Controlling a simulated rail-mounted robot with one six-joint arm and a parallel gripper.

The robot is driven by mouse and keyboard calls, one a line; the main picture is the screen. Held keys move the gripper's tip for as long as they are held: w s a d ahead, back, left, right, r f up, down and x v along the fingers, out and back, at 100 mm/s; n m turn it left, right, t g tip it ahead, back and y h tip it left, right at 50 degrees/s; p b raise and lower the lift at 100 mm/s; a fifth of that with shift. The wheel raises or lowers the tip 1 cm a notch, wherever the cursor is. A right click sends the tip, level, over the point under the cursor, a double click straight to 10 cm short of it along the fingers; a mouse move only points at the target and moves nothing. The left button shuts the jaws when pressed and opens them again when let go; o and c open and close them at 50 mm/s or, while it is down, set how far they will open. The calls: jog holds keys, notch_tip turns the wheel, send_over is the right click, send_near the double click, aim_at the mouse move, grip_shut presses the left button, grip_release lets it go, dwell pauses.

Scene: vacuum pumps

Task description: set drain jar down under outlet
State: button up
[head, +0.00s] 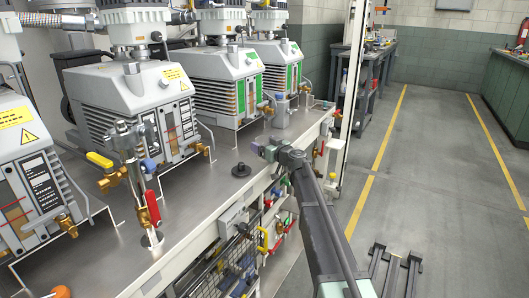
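My gripper (260,149) is at the end of my dark arm, over the front edge of the steel bench, seen from behind and small. Whether its fingers are open or shut is unclear, and I see no jar in it. No drain jar can be clearly made out. A grey block-like container (282,113) stands on the bench beyond my gripper, beside the far pump (264,65); I cannot tell what it is. Brass outlet fittings show low on the pumps, one at the middle pump (200,149) and one at the near left pump (67,225).
A vertical pipe stand with a red-handled valve (153,207) and a yellow-handled valve (99,160) rise at the near bench. A small black round part (241,170) lies on the bench. A white post (350,90) stands right of the bench.

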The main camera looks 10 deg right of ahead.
jog(key=c, duration=0.8)
jog(key=shift+o, duration=0.2)
jog(key=shift+s+r+p, duration=0.9)
jog(key=shift+r+p, duration=0.25)
jog(key=s+a+r+p, duration=0.1)
jog(key=s+r+p, duration=0.4)
jog(key=s, duration=0.7)
jog(key=shift+r+p, duration=0.35)
jog(key=shift+s, duration=0.1)
